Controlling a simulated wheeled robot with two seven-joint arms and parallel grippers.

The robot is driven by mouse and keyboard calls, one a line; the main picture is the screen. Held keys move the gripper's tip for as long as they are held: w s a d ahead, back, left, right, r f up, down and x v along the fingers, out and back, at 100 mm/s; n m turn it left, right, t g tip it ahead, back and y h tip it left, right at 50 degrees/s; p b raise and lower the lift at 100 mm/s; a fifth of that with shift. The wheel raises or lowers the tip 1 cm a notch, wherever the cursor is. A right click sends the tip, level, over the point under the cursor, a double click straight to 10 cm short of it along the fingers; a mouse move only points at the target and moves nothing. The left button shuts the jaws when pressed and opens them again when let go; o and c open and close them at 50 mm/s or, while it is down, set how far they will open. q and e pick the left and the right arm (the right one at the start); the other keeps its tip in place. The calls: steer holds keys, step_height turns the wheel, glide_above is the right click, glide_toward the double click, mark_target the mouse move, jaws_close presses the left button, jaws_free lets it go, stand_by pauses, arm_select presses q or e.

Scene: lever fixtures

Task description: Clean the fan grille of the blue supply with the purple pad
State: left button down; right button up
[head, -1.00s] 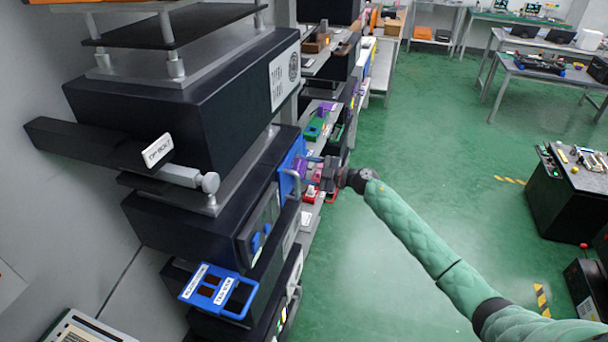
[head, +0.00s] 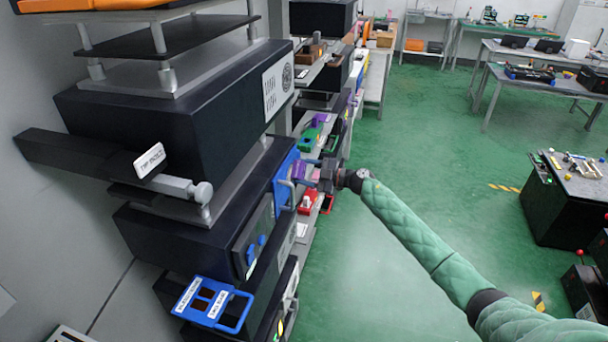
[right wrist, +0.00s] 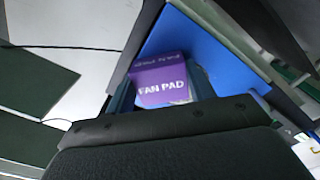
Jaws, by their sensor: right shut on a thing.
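The purple pad (right wrist: 163,82), marked FAN PAD, is between the fingers of my right gripper (right wrist: 165,95), which is shut on it. In the head view the pad (head: 298,170) and my right gripper (head: 311,173) are at the blue front of the supply (head: 284,181), near its upper right part. The blue face (right wrist: 215,52) lies just beyond the pad in the right wrist view. I cannot tell whether the pad touches it. The fan grille is not distinguishable; the pad and gripper may hide it. My left gripper is not in view.
A blue tray with labels (head: 238,313) juts out lower down. A dark bar with a tag (head: 90,165) extends at left.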

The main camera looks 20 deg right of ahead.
mark_target(301, 176)
steer(key=shift+s+a+r+p, duration=0.15)
steer(key=shift+s+a+p, duration=0.25)
steer(key=shift+s+p, duration=0.15)
steer(key=shift+s+a+p, duration=0.55)
steer(key=shift+s+p, duration=0.2)
steer(key=shift+s+a+p, duration=0.6)
steer(key=shift+s+p, duration=0.2)
steer(key=shift+s, duration=0.1)
steer(key=shift+s+a+r+p, duration=0.3)
steer(key=shift+s+p, duration=0.25)
steer(key=shift+p, duration=0.35)
steer(key=shift+w+d+f+b, duration=0.1)
steer(key=shift+w+d+b, duration=0.25)
steer(key=shift+w+d, duration=0.35)
steer(key=shift+w+d+r+b, duration=0.1)
steer(key=shift+w+d+b, duration=0.3)
steer(key=shift+w, duration=0.55)
steer(key=shift+w+d+f+b, duration=0.1)
steer(key=shift+w+d+b, duration=0.25)
steer(key=shift+w+d, duration=0.45)
steer(key=shift+w, duration=0.3)
steer(key=shift+s+a+r+p, duration=0.2)
steer(key=shift+s+a+p, duration=0.5)
steer(key=shift+p, duration=0.1)
steer(key=s+a+p, duration=0.3)
steer(key=s, duration=0.2)
steer(key=shift+a, duration=0.3)
